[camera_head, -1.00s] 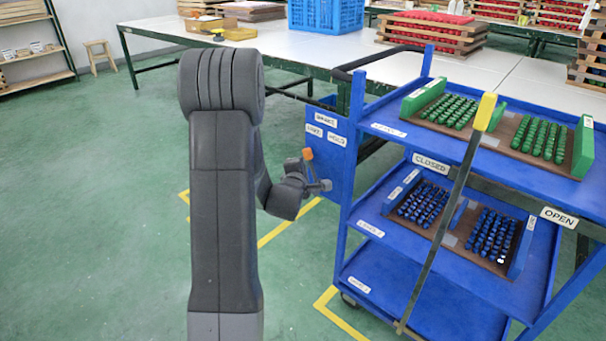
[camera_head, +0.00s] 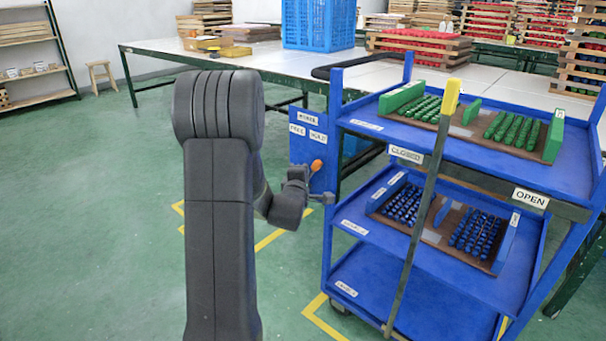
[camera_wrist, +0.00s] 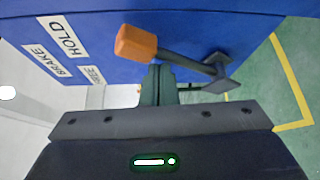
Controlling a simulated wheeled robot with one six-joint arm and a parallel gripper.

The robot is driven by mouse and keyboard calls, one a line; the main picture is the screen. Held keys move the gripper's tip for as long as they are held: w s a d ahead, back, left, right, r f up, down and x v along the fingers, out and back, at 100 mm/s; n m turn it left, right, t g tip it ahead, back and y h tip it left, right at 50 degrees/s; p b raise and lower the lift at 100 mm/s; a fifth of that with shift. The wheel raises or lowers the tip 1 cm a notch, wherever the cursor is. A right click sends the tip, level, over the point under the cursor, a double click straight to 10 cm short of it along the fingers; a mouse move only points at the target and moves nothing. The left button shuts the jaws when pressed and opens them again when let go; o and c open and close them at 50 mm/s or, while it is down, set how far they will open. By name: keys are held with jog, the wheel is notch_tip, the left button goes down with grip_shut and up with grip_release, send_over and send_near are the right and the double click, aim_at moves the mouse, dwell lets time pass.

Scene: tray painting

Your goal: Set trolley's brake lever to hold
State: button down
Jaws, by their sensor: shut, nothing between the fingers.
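The brake lever (camera_head: 317,166) has an orange knob and a dark arm on the trolley's blue side plate (camera_head: 322,150). The plate carries BRAKE, FREE and HOLD labels, and the knob stands below HOLD. In the wrist view the lever knob (camera_wrist: 137,43) lies level with the HOLD label (camera_wrist: 68,37), away from FREE (camera_wrist: 92,75).
The blue trolley (camera_head: 360,235) holds painted-piece trays on two shelves. A tall yellow-topped bar (camera_head: 430,190) stands in front, near CLOSED and OPEN labels. A long table (camera_head: 270,60) is behind. The green floor at left is clear.

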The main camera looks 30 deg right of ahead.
jog(key=shift+s+d+f, duration=0.15)
jog(key=shift+s+f, duration=0.05)
jog(key=shift+s, duration=0.15)
dwell(0.5)
